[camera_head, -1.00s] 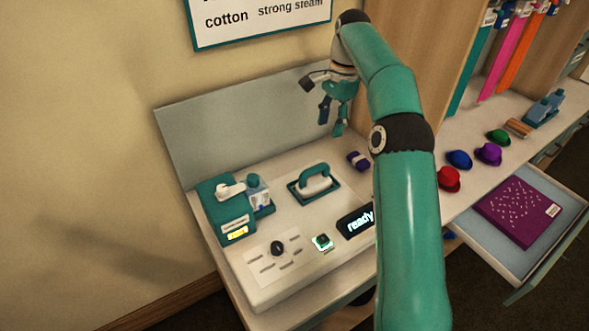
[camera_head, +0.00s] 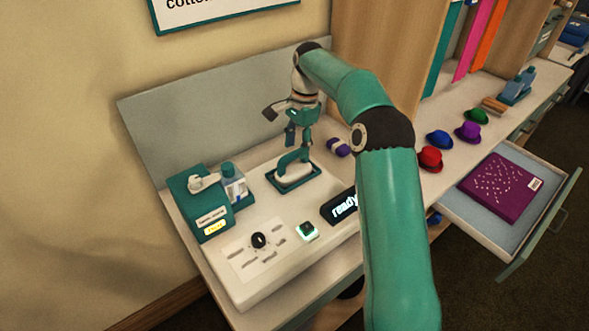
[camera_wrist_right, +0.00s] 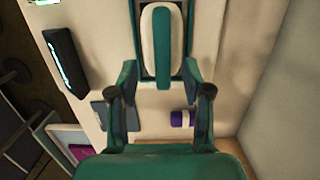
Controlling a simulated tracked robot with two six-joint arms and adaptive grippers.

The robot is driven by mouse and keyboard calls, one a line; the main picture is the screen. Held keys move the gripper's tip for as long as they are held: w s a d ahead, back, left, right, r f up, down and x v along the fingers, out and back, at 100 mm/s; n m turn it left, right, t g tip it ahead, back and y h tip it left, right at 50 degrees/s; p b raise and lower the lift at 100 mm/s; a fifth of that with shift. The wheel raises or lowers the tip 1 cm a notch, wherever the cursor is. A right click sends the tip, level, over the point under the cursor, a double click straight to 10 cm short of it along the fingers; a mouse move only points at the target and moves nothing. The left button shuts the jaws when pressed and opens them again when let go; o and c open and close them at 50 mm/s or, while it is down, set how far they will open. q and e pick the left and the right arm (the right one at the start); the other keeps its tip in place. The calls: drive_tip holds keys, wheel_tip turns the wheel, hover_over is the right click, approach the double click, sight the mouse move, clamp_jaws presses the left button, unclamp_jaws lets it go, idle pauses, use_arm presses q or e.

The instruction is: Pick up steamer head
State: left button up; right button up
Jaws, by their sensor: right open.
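The steamer head (camera_head: 294,170), white with a teal handle, rests in a teal-rimmed holder (camera_head: 276,186) on the white console. In the right wrist view the steamer head (camera_wrist_right: 150,40) lies at the top middle, its teal handle running lengthwise. My right gripper (camera_head: 298,143) is open and empty, pointing down just above and behind the handle. In the wrist view its fingertips (camera_wrist_right: 160,68) stand either side of the handle's near end. I cannot tell whether they touch it. My left gripper is not in view.
A teal unit with a bottle (camera_head: 233,185) stands left on the console. A dial (camera_head: 259,240), a lit green button (camera_head: 307,231) and a "ready" display (camera_head: 343,206) are in front. A purple roll (camera_head: 338,147) lies right of the gripper. An open drawer (camera_head: 460,210) juts out at right.

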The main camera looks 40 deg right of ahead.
sight(294, 153)
drive_tip(key=f, duration=0.2)
drive_tip(key=a+f, duration=0.1)
drive_tip(key=f, duration=0.1)
drive_tip(key=shift+w, duration=0.2)
clamp_jaws()
drive_tip(key=shift+r, duration=0.1)
